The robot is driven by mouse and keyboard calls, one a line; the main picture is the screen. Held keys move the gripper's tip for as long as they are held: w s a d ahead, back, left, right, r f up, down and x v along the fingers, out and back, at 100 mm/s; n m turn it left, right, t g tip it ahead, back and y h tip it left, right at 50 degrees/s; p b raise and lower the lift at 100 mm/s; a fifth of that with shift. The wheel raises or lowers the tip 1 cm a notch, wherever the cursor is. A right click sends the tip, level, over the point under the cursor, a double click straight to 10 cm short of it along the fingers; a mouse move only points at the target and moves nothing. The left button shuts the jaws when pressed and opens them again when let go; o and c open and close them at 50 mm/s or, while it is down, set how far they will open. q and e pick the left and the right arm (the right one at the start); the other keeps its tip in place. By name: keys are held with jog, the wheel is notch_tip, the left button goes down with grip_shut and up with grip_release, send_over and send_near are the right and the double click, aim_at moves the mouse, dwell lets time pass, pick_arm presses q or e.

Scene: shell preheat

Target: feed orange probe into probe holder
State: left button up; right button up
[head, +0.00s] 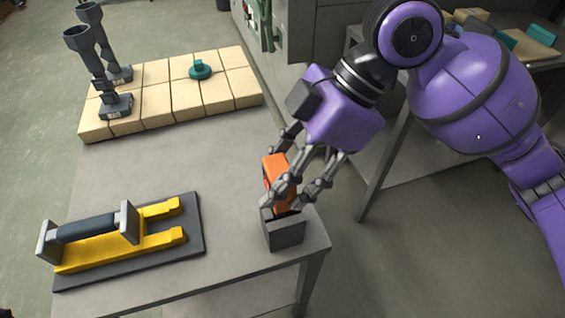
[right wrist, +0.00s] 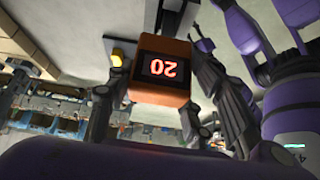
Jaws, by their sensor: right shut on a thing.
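The orange probe (head: 279,182) is upright between the fingers of my right gripper (head: 292,190). The right gripper is shut on it. The probe's lower end is at the mouth of the dark grey box-shaped probe holder (head: 284,233) at the table's right front corner; fingers hide how deep it sits. In the right wrist view the probe (right wrist: 161,85) shows a dark display with red digits reading "20" upside down, between the gripper's fingers (right wrist: 165,100). My left gripper is not in view.
A yellow cradle (head: 110,250) with a dark cylinder (head: 85,228) lies on a dark plate at left front. Tan blocks (head: 160,95) line the back, bearing dark stands (head: 115,105) and a teal knobbed piece (head: 200,69). The middle of the table (head: 170,165) is clear.

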jog(key=shift+f+b, duration=0.3)
jog(key=shift+f, duration=1.05)
jog(key=o, duration=1.4)
jog(key=shift+c, duration=0.2)
jog(key=v, duration=1.2)
